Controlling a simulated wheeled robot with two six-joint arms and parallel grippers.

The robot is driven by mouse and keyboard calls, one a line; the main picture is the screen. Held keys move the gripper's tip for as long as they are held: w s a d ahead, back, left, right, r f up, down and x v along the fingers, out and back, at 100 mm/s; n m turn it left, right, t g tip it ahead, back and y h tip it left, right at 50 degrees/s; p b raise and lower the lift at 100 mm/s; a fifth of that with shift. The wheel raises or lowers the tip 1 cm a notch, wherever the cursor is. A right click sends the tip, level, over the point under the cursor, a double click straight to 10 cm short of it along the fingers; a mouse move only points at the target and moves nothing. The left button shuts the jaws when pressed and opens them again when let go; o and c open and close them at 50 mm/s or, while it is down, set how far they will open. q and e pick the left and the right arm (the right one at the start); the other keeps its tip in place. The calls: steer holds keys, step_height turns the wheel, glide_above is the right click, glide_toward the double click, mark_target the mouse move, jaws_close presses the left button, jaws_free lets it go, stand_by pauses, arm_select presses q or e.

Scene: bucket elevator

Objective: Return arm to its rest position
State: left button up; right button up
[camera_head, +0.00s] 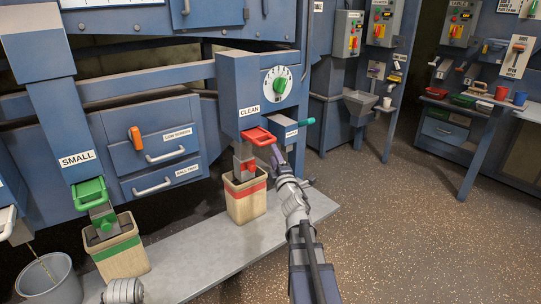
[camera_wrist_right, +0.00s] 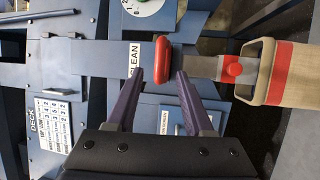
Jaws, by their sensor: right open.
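My right gripper (camera_head: 275,150) is open at the red handle (camera_head: 258,136) below the CLEAN label on the blue chute. In the right wrist view, the red handle (camera_wrist_right: 162,62) shows between the two spread fingers of my right gripper (camera_wrist_right: 160,73). I cannot tell whether a finger touches it. My right arm reaches up from the bottom of the head view. Under the spout stands a tan bucket with a red band (camera_head: 246,200); it also shows in the wrist view (camera_wrist_right: 275,72).
At the left, a green handle (camera_head: 89,192) sits below the SMALL label, above a green-banded bucket (camera_head: 122,252). A grey pail (camera_head: 48,278) stands at lower left. A dial (camera_head: 278,84) is above the red handle. Speckled floor (camera_head: 400,210) is open at the right.

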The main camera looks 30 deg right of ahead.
steer(key=s+a+f+m+g+y, duration=0.15)
steer(key=a+f+m+g, duration=0.35)
steer(key=a+f, duration=0.5)
steer(key=s+a+f+m+g+y, duration=0.15)
steer(key=a+f+m+g, duration=0.3)
steer(key=a+f, duration=0.6)
steer(key=s+a+f+g+y, duration=0.15)
steer(key=s+a+g, duration=0.35)
steer(key=s+a, duration=0.6)
steer(key=s+a+f+g+y, duration=0.1)
steer(key=s+a+f+g, duration=0.3)
steer(key=s+a, duration=0.7)
step_height(320, 180, up, 27)
steer(key=p, duration=2.6)
steer(key=shift+w+d, duration=0.3)
steer(key=shift+w, duration=0.1)
steer(key=shift+g+h, duration=0.25)
